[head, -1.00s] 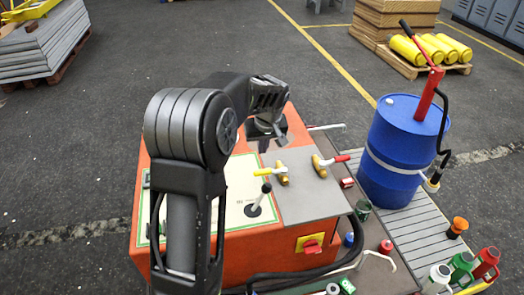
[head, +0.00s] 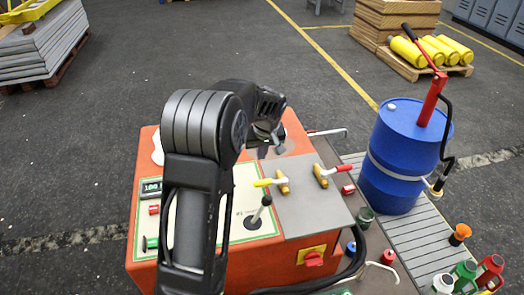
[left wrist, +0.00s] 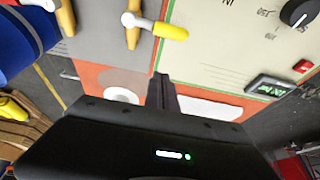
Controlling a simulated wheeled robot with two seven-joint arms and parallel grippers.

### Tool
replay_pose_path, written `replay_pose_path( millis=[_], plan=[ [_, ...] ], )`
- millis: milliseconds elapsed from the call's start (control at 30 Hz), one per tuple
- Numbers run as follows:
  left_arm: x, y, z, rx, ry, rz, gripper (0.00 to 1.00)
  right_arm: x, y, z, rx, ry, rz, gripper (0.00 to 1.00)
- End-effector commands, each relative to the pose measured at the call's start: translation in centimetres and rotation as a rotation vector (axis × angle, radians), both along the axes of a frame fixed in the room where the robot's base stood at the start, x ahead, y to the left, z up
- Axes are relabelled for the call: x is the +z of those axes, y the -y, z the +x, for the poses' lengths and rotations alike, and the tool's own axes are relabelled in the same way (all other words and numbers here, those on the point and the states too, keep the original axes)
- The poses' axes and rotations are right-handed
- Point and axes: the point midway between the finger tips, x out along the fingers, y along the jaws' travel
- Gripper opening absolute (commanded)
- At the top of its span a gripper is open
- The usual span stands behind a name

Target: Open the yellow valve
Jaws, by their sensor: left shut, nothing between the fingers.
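The yellow valve (head: 264,183) has a yellow-sleeved lever pointing left from a brass body on the grey plate of the orange machine. It also shows at the top of the left wrist view (left wrist: 170,31), its lever pointing right there. My left gripper (head: 279,147) is over the machine's far part, beyond the yellow valve and apart from it. Its narrow fingers show in the left wrist view (left wrist: 162,92), shut and empty. My left forearm hides part of the control panel. My right gripper is not in view.
A red-handled valve (head: 337,169) sits right of the yellow one. A black-knobbed lever (head: 259,211) stands just in front. A blue barrel (head: 405,160) with a red pump is at the right. Several bottles stand at the front right. Floor behind the machine is clear.

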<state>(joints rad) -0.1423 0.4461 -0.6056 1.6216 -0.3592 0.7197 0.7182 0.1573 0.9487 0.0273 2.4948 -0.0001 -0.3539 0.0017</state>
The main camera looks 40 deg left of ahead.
Motion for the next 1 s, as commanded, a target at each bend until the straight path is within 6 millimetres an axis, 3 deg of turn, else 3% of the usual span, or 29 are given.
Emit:
replay_pose_path(
  millis=[333,433,600,1000],
  plan=[
    [-6.6,-2.0,1.3,0.002,-0.005,0.000,0.00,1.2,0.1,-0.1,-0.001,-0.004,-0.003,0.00],
    [-6.3,-0.2,0.3,-0.004,-0.001,-0.002,0.00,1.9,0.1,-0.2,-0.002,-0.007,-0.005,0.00],
    [-6.8,1.0,-0.8,-0.002,-0.001,0.000,0.00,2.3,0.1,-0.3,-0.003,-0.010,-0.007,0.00],
    [-7.0,1.3,-1.0,0.001,0.001,-0.001,0.00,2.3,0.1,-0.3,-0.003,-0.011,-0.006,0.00]
  ],
)
